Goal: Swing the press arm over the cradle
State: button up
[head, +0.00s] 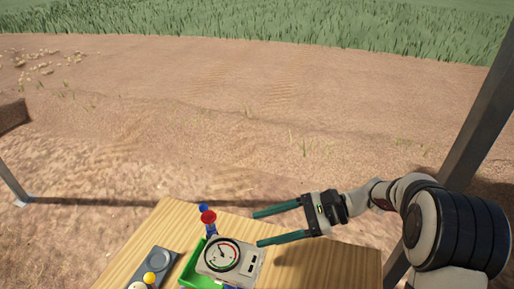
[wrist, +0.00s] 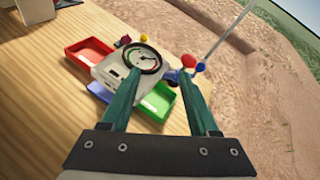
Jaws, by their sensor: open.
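A white device with a round dial gauge (head: 222,254) stands on the wooden table, and its dial also shows in the wrist view (wrist: 146,59). A red knob (head: 208,217) and a blue knob (head: 203,208) stand up just behind it; I see the red knob (wrist: 201,67) and blue knob (wrist: 188,61) at its right in the wrist view. I cannot tell which part is the press arm or the cradle. My gripper (head: 260,228) is open and empty, its two green fingers pointing left toward the knobs, with a gap between fingertips and knobs.
A green tray (head: 190,268) lies beside the device. A grey holder (head: 165,262) with a yellow ball (head: 149,278) is at the left. In the wrist view a red tray (wrist: 88,58) lies left of the dial. Bare tabletop (head: 345,262) lies at the right.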

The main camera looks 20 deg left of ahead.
aim_at(204, 208)
jog(key=w+a+f+m+t+y, duration=0.1)
jog(key=w+a+f+m+y, duration=0.25)
jog(key=w+f, duration=0.35)
jog(key=shift+y, duration=0.45)
jog(key=x, duration=0.9)
jog(key=r+x, duration=0.1)
jog(key=x, duration=0.4)
jog(key=shift+w+a, duration=0.35)
jog(key=shift+a, duration=0.1)
grip_shut()
